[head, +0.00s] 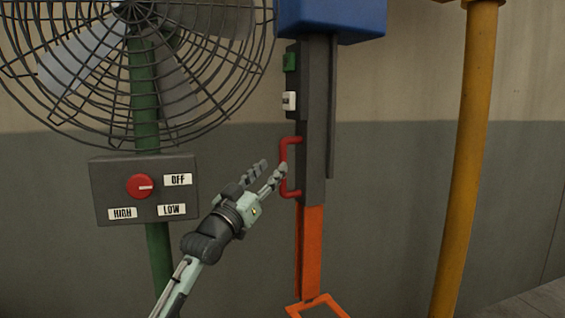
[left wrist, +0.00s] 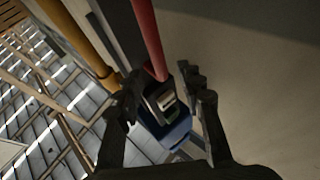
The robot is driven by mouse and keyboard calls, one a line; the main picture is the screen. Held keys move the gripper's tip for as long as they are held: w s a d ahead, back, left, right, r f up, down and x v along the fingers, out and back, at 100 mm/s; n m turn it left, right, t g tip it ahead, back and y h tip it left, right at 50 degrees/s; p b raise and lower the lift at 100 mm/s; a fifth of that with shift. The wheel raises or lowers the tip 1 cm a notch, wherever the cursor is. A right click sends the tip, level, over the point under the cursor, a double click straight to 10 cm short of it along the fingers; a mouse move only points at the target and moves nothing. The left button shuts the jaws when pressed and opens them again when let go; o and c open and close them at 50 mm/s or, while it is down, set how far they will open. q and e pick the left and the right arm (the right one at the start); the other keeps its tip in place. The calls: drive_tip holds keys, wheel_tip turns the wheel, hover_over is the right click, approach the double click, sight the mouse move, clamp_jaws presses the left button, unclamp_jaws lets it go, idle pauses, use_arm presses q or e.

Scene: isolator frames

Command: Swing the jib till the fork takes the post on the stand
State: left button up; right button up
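A dark grey hanging column (head: 316,110) drops from a blue housing (head: 330,18); it carries a red handle (head: 284,160) on its left side. Its lower part is an orange bar (head: 312,245) ending in an orange frame (head: 318,307) cut off at the picture's bottom. I cannot tell whether this is the fork. My left gripper (head: 271,170) is open, its fingertips right by the handle. In the left wrist view, the red handle (left wrist: 148,38) runs down to between the open fingers of the gripper (left wrist: 158,88); contact is unclear. No post on a stand is identifiable. My right gripper is out of view.
A caged fan (head: 135,65) on a green pole stands left, with a control box (head: 108,190) bearing a red knob (head: 140,186). A yellow pole (head: 467,170) stands right. A green button (head: 290,62) and white switch (head: 289,101) sit above the handle.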

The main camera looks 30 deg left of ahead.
sight(281, 159)
use_arm(q)
drive_tip(key=x, duration=0.6)
drive_tip(key=shift+d, duration=0.15)
drive_tip(key=shift+w, duration=0.3)
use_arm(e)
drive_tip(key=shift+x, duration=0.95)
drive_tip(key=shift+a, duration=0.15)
use_arm(q)
clamp_jaws()
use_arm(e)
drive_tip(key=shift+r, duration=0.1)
use_arm(q)
drive_tip(key=shift+p, duration=0.3)
